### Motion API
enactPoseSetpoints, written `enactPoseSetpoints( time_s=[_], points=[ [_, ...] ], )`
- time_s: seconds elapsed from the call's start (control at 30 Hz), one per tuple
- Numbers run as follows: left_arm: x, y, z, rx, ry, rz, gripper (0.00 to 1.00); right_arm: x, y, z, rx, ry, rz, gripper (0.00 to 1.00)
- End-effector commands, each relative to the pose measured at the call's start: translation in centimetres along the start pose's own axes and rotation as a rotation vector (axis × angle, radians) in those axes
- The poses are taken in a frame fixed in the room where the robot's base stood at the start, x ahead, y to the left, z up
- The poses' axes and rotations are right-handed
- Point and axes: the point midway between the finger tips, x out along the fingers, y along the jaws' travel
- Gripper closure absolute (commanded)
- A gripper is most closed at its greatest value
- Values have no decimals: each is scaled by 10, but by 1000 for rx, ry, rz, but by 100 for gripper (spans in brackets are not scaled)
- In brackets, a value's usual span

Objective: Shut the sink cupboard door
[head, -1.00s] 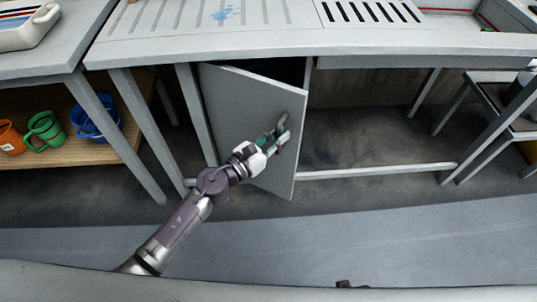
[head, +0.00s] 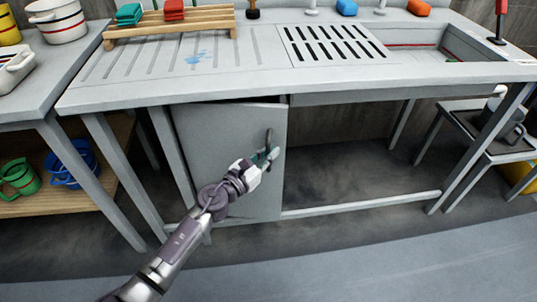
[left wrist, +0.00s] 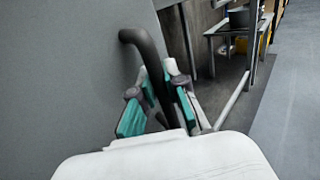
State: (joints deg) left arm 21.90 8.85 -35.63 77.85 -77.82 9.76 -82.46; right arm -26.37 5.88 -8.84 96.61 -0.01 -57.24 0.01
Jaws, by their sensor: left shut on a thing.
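The grey sink cupboard door (head: 215,140) hangs under the left part of the sink counter and stands slightly ajar. A thin dark gap shows along its top edge. The dark bar handle (head: 268,137) is near the door's right edge. My left gripper (head: 266,157) is at the handle, shut on it. In the left wrist view the curved handle (left wrist: 143,45) passes between the teal-padded fingers (left wrist: 160,98), with the door face (left wrist: 75,70) to the left. My right gripper is not in view.
The sink counter (head: 140,85) overhangs the door. A low rail (head: 360,205) and open floor lie to the right, with a small table (head: 480,130) beyond. A wooden shelf (head: 60,205) with green and blue mugs stands at the left. Counter legs flank the door.

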Motion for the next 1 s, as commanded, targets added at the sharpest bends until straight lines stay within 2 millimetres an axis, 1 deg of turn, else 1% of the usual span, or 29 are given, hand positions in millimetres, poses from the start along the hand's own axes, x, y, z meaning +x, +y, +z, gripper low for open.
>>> enactPoseSetpoints(
  time_s=[0.1,0.13,0.27,0.3,0.57,0.67,0.77,1.0],
  points=[
    [0,0,-1,1,2,1,100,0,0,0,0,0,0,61],
    [0,0,-1,1,2,1,84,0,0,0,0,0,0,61],
    [-1,0,-1,1,2,1,62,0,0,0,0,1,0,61],
    [-1,0,-1,1,2,1,61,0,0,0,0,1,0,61],
    [-1,1,-1,1,1,2,61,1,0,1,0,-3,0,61],
    [-7,1,-1,2,1,3,61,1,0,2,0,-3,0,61],
    [-21,2,-2,4,3,2,61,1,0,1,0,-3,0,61],
    [-73,0,-2,1,4,2,61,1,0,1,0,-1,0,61]
  ],
)
